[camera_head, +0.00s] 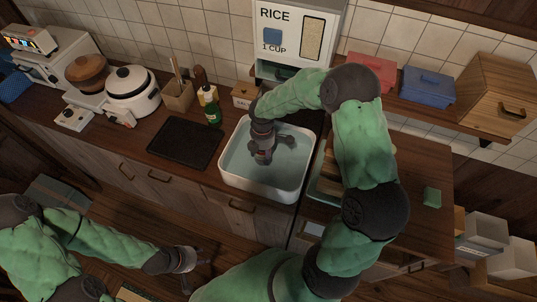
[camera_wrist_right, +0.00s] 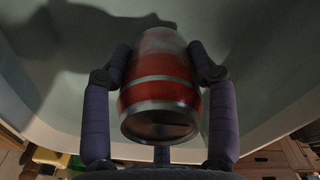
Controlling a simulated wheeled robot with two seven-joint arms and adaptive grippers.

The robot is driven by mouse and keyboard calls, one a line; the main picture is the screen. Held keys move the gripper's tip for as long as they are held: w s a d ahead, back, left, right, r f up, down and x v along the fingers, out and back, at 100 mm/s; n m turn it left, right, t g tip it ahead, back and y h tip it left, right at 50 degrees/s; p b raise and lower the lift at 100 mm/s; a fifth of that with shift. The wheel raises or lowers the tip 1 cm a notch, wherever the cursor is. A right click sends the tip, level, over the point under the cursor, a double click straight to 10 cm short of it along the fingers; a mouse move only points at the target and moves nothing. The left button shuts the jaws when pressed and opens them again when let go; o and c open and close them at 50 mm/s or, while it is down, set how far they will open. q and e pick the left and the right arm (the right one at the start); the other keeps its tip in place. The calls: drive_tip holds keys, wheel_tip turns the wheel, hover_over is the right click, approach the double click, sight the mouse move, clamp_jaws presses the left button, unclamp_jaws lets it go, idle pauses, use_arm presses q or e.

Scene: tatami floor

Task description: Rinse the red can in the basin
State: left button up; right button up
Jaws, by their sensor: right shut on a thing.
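The white basin (camera_head: 268,186) is set in the counter and holds clear water. My right gripper (camera_head: 264,150) reaches down into the basin in the head view. In the right wrist view, the red can (camera_wrist_right: 160,95), with pale bands and a metal end, sits between the two fingers of my right gripper (camera_wrist_right: 160,75), which are shut on it. The can's far part looks pale and blurred against the basin. The gripper hides most of the can in the head view. My left gripper (camera_head: 196,271) is low over the floor, away from the counter, with its fingers apart and nothing between them.
A black tray (camera_head: 185,143) lies left of the basin. A green bottle (camera_head: 212,110) and a utensil box (camera_head: 178,97) stand behind it. A rice dispenser (camera_head: 292,35) rises behind the basin. A green sponge (camera_head: 432,197) lies on the right counter.

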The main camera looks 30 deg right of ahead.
idle(0.4)
drive_tip(key=shift+s+d+p, duration=0.45)
drive_tip(key=shift+s+d, duration=1.1)
drive_tip(key=shift+s, duration=0.3)
drive_tip(key=shift+w+a, duration=0.1)
drive_tip(key=shift+w+a, duration=1.55)
drive_tip(key=shift+w, duration=0.3)
drive_tip(key=shift+s+d, duration=0.1)
drive_tip(key=shift+s+d, duration=0.75)
drive_tip(key=shift+s, duration=0.15)
drive_tip(key=shift+r+p, duration=4.8)
drive_tip(key=shift+r, duration=1)
